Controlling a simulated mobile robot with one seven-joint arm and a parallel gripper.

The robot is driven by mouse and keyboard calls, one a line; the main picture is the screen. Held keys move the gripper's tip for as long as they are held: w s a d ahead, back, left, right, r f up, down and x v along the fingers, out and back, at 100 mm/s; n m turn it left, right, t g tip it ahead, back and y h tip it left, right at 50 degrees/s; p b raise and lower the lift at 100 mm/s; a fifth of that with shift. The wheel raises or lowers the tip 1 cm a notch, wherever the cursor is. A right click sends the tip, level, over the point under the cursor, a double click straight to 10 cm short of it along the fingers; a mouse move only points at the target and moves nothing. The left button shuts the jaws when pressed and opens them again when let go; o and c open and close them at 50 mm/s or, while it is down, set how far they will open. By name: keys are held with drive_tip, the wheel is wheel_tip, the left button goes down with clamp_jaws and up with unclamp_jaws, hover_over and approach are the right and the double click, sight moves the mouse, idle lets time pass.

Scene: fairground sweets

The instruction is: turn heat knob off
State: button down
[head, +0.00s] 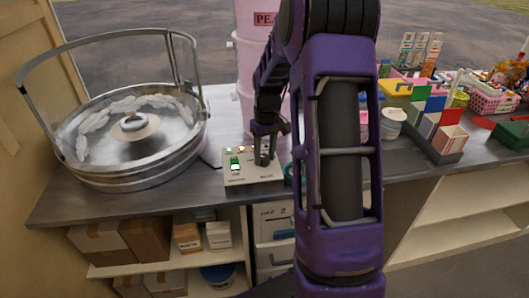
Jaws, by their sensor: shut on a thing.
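A light-coloured control box (250,181) sits on the counter in front of me, with a lit green switch (235,165) on its left side and small lights along its back edge. My gripper (264,157) reaches down onto the right part of the box. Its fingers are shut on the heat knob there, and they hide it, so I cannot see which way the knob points. A round metal candy-floss machine (128,178) with a wide bowl and a raised rail stands left of the box.
The dark counter (70,208) runs across the view, with shelves of boxes (146,240) below. A pink container stack (246,60) stands behind my gripper. Cartons, tubs and a pink basket (490,100) crowd the right side. My arm blocks the middle right.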

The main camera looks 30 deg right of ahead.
sight(267, 155)
drive_tip(key=shift+n, duration=1.2)
drive_tip(key=shift+c, duration=1.9)
unclamp_jaws()
drive_tip(key=shift+r+p, duration=0.1)
drive_tip(key=shift+p, duration=0.2)
wheel_tip(267, 155, up, 17)
drive_tip(key=p, duration=0.1)
drive_tip(key=shift+w+d, duration=0.15)
drive_tip(key=shift+d, duration=0.3)
drive_tip(key=shift+r, duration=0.1)
